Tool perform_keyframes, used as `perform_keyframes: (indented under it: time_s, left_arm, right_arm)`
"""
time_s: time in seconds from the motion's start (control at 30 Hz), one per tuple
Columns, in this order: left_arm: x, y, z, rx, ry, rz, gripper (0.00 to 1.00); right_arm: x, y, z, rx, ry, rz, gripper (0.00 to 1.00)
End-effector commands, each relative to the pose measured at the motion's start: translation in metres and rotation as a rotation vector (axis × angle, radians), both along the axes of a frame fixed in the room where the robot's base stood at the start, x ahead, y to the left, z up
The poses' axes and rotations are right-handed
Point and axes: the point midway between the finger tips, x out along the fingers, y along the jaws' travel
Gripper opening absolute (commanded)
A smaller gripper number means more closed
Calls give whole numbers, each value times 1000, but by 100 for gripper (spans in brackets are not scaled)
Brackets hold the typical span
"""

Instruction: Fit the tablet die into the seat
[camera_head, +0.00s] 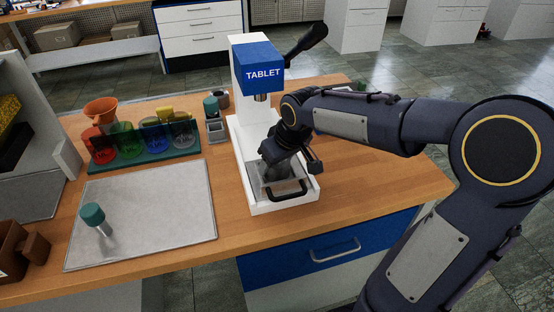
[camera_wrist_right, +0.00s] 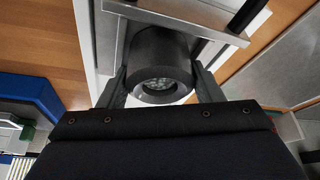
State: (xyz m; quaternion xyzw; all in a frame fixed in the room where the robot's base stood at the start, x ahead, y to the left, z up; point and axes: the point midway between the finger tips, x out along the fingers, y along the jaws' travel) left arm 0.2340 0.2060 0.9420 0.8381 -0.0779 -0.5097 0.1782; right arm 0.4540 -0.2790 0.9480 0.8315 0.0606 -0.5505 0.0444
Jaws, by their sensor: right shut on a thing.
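My right gripper (camera_head: 277,172) is over the front of the white tablet press (camera_head: 255,145), low above its pull-out tray with a dark handle (camera_head: 286,190). In the right wrist view my right gripper (camera_wrist_right: 160,75) is shut on the tablet die, a dark grey cylinder (camera_wrist_right: 158,48) with a round bore holding pale granules. The die is over or against the metal part of the tray (camera_wrist_right: 190,15). The seat is hidden behind the die and gripper, and I cannot tell whether the die touches it. My left gripper is out of view.
Several coloured cups stand on a teal rack (camera_head: 145,157) with an orange funnel (camera_head: 101,110). A small holder (camera_head: 216,130) is left of the press. The press lever (camera_head: 306,40) sticks out right.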

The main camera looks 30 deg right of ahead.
Motion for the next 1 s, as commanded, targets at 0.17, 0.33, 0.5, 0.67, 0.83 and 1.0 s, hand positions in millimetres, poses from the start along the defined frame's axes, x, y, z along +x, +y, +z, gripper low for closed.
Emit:
perform_keyframes:
  time_s: [0.17, 0.33, 0.5, 0.67, 0.83, 1.0]
  left_arm:
    - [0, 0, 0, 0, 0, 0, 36]
    - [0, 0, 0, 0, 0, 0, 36]
    - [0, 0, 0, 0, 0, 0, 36]
    - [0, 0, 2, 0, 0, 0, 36]
    - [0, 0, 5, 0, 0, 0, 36]
    - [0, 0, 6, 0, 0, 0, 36]
  right_arm:
    - [0, 0, 0, 0, -2, 0, 79]
    - [0, 0, 0, 0, -1, 0, 85]
    - [-1, 0, 1, 0, 1, 0, 85]
    - [-7, -1, 20, -1, -5, -1, 85]
    - [-19, -3, 48, 0, -5, -1, 85]
    - [-27, -4, 67, 0, -3, 0, 85]
